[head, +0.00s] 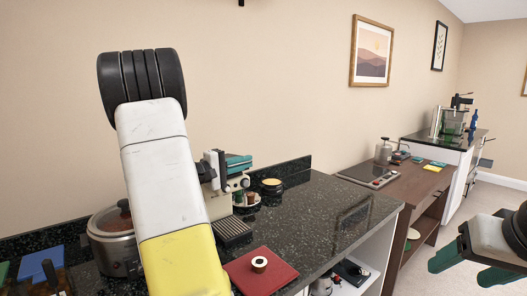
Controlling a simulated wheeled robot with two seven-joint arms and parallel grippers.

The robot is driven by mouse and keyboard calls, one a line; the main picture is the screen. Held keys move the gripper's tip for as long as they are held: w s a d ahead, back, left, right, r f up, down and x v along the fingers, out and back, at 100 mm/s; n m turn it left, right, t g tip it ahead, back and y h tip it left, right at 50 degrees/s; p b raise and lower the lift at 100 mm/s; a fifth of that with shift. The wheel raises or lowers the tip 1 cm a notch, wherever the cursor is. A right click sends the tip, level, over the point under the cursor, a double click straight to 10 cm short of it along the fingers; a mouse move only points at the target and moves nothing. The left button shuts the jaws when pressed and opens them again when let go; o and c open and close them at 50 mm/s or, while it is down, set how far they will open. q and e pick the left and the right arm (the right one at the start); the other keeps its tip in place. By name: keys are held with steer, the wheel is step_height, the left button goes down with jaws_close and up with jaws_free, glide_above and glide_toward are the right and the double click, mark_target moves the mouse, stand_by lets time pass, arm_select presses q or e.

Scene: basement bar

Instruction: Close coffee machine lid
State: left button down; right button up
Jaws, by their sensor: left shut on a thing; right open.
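The coffee machine (239,182) stands on the dark granite counter, partly hidden behind my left arm. Its cream front with knobs and its drip tray show. My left gripper (238,163) is at the top of the machine, its teal fingers shut on the lid there. The lid itself is mostly hidden by the fingers, so its angle cannot be told. My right gripper (474,267) is open and empty at the lower right edge, away from the counter.
A pot (112,244) stands left of the machine. A red board (262,272) with a small round item lies in front. A dark jar (272,187) stands to the right. The granite counter (325,205) is clear further right. A wooden table (390,182) stands beyond.

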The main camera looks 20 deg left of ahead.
arm_select(q)
steer(key=shift+s+d+f, duration=0.1)
steer(key=shift+f, duration=1.4)
steer(key=c, duration=1.5)
jaws_free()
steer(key=v, duration=0.7)
steer(key=shift+s+a, duration=0.2)
steer(key=shift+s, duration=0.15)
